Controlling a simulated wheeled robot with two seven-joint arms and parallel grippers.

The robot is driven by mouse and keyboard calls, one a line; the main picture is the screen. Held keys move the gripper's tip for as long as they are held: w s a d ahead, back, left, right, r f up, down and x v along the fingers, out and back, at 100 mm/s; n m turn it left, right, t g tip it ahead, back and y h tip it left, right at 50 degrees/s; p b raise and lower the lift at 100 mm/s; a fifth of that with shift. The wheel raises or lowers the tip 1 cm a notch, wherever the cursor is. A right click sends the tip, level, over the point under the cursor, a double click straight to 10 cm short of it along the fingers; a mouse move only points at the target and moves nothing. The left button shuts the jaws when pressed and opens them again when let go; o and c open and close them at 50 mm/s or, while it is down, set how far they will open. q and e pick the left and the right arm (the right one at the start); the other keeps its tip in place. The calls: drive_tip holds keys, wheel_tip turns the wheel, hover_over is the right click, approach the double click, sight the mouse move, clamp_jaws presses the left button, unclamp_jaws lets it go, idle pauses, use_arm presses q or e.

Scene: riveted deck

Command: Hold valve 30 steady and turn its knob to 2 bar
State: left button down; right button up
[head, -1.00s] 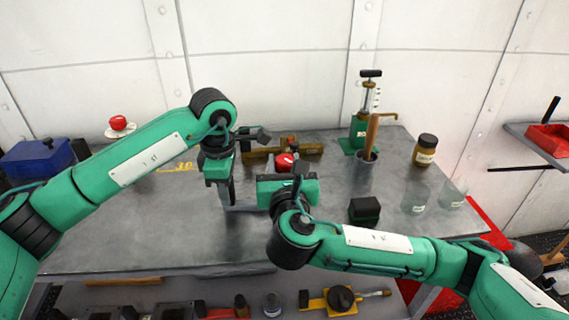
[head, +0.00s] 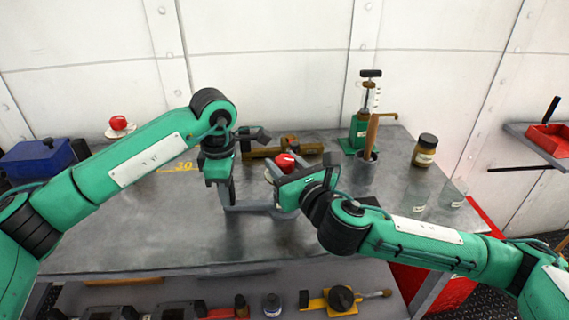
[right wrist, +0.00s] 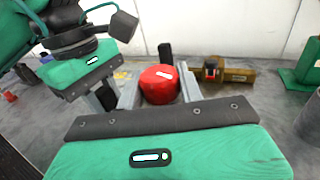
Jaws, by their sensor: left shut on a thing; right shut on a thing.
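The red knob (head: 285,160) with a white mark sits near the middle of the table. In the right wrist view the knob (right wrist: 158,88) lies between the grey fingers of my right gripper (right wrist: 160,92), which is shut on it. In the head view my right gripper (head: 281,190) reaches it from the front right. My left gripper (head: 233,206) is just left of the knob, pointing down, shut on what I take to be the body of valve 30; that body is mostly hidden by the grippers. A yellow 30 (head: 183,166) is painted on the table to the left.
A brass fitting (head: 262,153) lies close behind the knob. A green hand pump (head: 359,135), a grey cup (head: 367,168), a brown jar (head: 425,150) and clear glasses (head: 453,193) stand to the right. A red button (head: 118,122) and blue box (head: 38,160) are left.

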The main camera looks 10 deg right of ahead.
sight(291, 170)
drive_tip(key=shift+n+g+y, duration=0.4)
drive_tip(key=shift+n+y, duration=0.2)
drive_tip(key=shift+y, duration=0.3)
drive_tip(key=o, duration=1)
drive_tip(key=shift+c, duration=0.2)
drive_tip(key=shift+s+d, duration=0.1)
drive_tip(key=v, duration=0.7)
drive_tip(key=shift+s+d, duration=0.1)
use_arm(q)
drive_tip(key=c, duration=1)
unclamp_jaws()
drive_tip(key=shift+c, duration=0.2)
drive_tip(key=shift+r, duration=0.15)
